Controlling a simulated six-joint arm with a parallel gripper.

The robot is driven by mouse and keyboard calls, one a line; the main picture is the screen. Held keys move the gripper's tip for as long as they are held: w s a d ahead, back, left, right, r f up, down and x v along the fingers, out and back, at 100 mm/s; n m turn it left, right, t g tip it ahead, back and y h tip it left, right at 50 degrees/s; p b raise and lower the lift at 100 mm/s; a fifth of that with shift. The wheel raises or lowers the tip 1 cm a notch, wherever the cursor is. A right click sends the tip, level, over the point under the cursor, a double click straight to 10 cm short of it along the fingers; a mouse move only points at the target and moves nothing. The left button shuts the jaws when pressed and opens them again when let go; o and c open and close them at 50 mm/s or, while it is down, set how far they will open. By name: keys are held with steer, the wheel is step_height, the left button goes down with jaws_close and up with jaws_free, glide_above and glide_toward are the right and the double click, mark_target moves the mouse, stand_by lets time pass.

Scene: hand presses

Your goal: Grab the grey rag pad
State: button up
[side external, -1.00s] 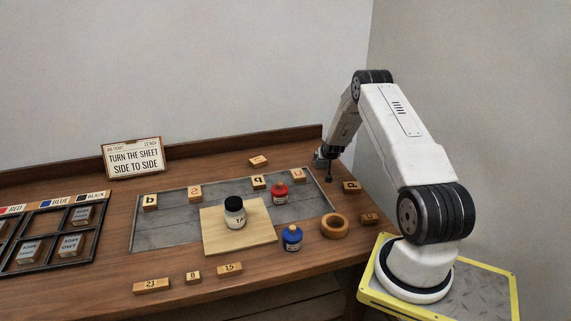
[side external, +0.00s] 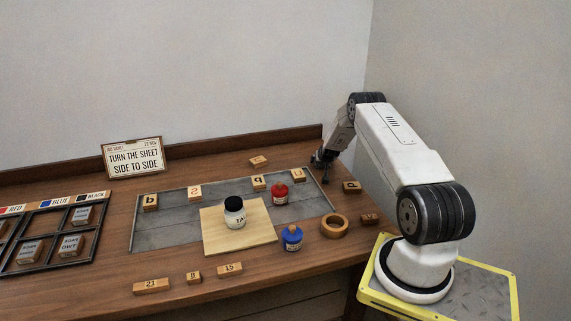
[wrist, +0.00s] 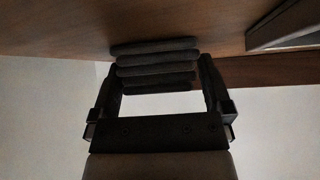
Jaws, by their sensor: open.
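The grey rag pad (wrist: 152,62) shows in the wrist view as a dark stack of several folded layers against the brown wood. My gripper (wrist: 158,78) is open, with one finger on each side of the pad. The pad spans most of the gap between the fingers; I cannot tell whether they touch it. In the side view my gripper (side external: 323,178) is low at the bench's back right corner, beside the grey plate. I cannot make out the pad there.
A letter block (side external: 297,174) and a red bottle (side external: 280,192) stand left of my gripper; another block (side external: 351,187) is to its right. A wooden ring (side external: 334,226), blue bottle (side external: 292,238) and black-capped jar (side external: 234,213) stand nearer. The raised back edge (side external: 230,147) runs behind.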

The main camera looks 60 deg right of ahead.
stand_by(0.3)
steer(key=c, duration=0.9)
steer(key=shift+r, duration=0.15)
steer(key=shift+r, duration=1.25)
steer(key=shift+s+r, duration=0.1)
steer(key=shift+r, duration=0.25)
steer(key=shift+s+a+f+v, duration=0.15)
steer(key=shift+s+f+v, duration=0.25)
steer(key=shift+v, duration=2.35)
steer(key=shift+s+a+f+v, duration=0.1)
steer(key=shift+s+f+v, duration=0.3)
steer(key=shift+v, duration=2.35)
steer(key=shift+s+a+f+v, duration=0.2)
steer(key=shift+s+v, duration=0.35)
steer(key=shift+v, duration=2.2)
steer(key=shift+f, duration=0.1)
